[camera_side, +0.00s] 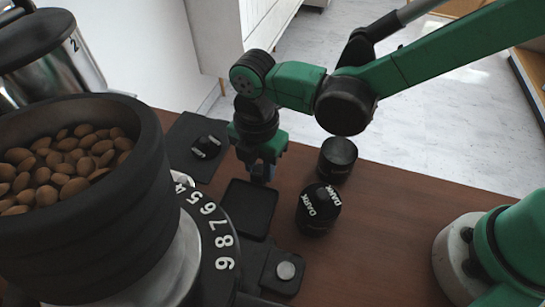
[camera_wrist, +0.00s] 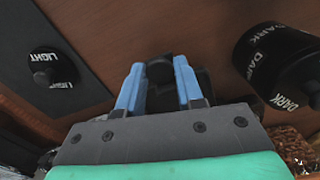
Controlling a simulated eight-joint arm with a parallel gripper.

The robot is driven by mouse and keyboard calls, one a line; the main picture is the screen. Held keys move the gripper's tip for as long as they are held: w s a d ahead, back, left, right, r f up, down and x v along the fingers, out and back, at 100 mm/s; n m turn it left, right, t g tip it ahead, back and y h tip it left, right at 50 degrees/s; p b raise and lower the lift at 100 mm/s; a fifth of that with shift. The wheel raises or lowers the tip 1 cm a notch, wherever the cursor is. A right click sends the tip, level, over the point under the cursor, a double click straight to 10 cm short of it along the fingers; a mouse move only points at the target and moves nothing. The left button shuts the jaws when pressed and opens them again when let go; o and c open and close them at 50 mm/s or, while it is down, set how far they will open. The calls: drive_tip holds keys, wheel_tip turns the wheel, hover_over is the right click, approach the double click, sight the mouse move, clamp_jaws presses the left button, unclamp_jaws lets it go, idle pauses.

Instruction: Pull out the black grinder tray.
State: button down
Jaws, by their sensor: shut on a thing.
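The black grinder tray (camera_side: 249,209) is a flat, dark square piece on the brown wooden counter, in front of the grinder (camera_side: 222,262) with its numbered dial. My gripper (camera_side: 262,172) points down at the tray's far edge. In the wrist view my blue fingers (camera_wrist: 160,88) are closed on a small black knob-like part (camera_wrist: 159,70) between them. It appears to belong to the tray, but the join is hidden by the fingers and the gripper body.
A black canister labelled DARK (camera_side: 318,212) stands right of the tray, with another dark canister (camera_side: 338,160) behind it. A black panel (camera_side: 185,130) with a LIGHT knob (camera_side: 207,147) lies at the back left. A silver-knobbed black piece (camera_side: 286,271) sits in front.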

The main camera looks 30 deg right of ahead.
drive_tip(key=c, duration=0.5)
unclamp_jaws()
drive_tip(key=shift+c, duration=0.2)
drive_tip(key=shift+r, duration=2.8)
drive_tip(key=s+d+r+m+t, duration=0.1)
drive_tip(key=d+r+m+t, duration=0.1)
drive_tip(key=d+m, duration=0.9)
drive_tip(key=s+d+r+m+t, duration=0.1)
drive_tip(key=d+r+m+t, duration=0.2)
drive_tip(key=d+m, duration=0.8)
drive_tip(key=shift+s+r+m+t, duration=0.25)
drive_tip(key=shift+r+m+t, duration=0.05)
drive_tip(key=shift+m+t, duration=0.85)
